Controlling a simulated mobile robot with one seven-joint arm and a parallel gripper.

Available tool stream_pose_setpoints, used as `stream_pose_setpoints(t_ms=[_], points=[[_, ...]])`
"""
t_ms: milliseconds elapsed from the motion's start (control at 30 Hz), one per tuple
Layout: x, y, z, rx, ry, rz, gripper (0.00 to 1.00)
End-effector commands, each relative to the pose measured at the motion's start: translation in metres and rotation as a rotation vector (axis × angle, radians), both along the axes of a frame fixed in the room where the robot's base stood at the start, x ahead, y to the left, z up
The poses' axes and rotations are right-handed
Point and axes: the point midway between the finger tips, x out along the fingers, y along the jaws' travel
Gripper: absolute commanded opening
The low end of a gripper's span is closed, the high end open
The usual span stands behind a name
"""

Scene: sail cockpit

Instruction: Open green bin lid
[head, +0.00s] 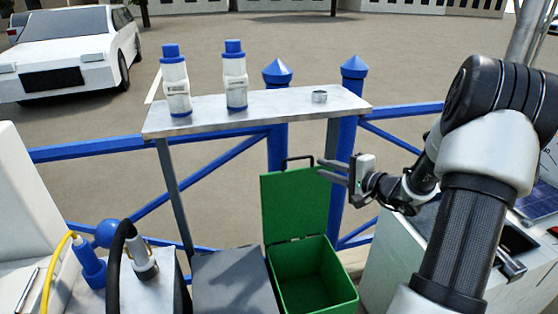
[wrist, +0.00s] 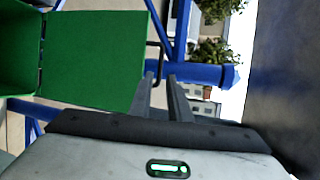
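The green bin (head: 318,280) stands open on the ground, and its inside shows. Its green lid (head: 296,205) is hinged at the back and stands upright. A black handle (head: 300,158) is on the lid's top edge. My gripper (head: 319,167) is just right of the handle, with its fingers apart and nothing seen held. In the wrist view the lid (wrist: 92,55), the handle (wrist: 158,52) and part of the bin (wrist: 18,55) show. There the fingertips (wrist: 160,76) are close to the handle; I cannot tell whether they touch it.
A metal shelf (head: 285,104) with two white-and-blue bottles (head: 176,85) (head: 236,80) and a small metal ring (head: 319,96) is behind the bin. Blue railings (head: 215,180) run behind. A grey box (head: 232,280) stands left of the bin, a white cabinet (head: 395,255) right.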

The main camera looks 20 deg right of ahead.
Motion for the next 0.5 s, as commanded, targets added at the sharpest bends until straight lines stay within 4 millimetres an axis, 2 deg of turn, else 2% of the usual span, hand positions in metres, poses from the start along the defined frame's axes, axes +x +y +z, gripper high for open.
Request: stream_pose_setpoints(t_ms=[167, 500], points=[[0.017, 0.006, -0.004, 0.003, -0.003, -0.003, 0.17], [0.082, 0.035, -0.02, 0.004, -0.003, -0.001, 0.17]])
